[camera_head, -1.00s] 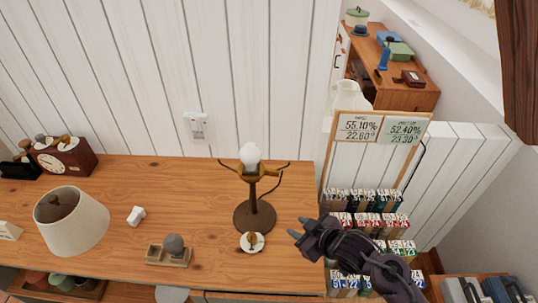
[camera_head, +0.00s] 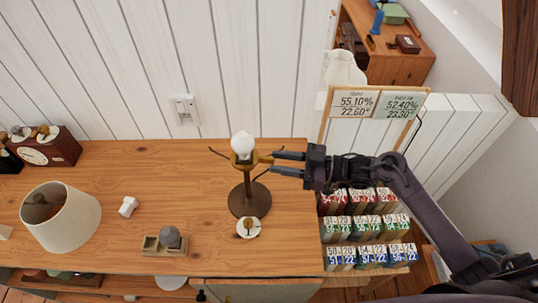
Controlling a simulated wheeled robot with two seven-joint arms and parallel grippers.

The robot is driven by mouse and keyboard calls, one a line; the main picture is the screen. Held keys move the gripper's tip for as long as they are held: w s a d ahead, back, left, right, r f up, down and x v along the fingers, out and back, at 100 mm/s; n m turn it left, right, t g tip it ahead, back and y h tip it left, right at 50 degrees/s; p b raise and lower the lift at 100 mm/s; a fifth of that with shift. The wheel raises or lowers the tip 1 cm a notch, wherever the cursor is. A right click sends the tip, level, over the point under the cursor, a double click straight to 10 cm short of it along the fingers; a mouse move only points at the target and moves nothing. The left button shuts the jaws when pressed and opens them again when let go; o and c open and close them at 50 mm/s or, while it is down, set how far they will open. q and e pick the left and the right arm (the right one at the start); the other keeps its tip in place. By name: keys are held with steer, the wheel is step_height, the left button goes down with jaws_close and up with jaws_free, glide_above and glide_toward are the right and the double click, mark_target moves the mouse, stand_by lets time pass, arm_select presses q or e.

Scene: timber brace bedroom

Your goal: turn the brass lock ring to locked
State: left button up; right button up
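A lamp stand (camera_head: 249,195) with a dark round base stands on the wooden table, a white bulb (camera_head: 243,143) on top. A brass-coloured ring (camera_head: 243,160) shows below the bulb and looks like the lock ring; its markings are too small to read. My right gripper (camera_head: 273,163) is just right of the ring, its two fingers apart and pointing left toward it. Nothing shows between the fingers, and I cannot tell whether they touch the lamp's thin side arm. My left gripper is out of view.
On the table (camera_head: 110,250) are a cream lampshade (camera_head: 75,228), a small white piece (camera_head: 128,206), a tray (camera_head: 150,247) with a grey knob, a white disc (camera_head: 248,235) before the lamp and a clock (camera_head: 60,152). A rack of coloured boxes (camera_head: 345,230) stands right.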

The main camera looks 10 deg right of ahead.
mark_target(269, 162)
steer(key=shift+p+x, duration=0.35)
steer(key=shift+x, duration=1.4)
steer(key=shift+w+d, duration=0.1)
jaws_close()
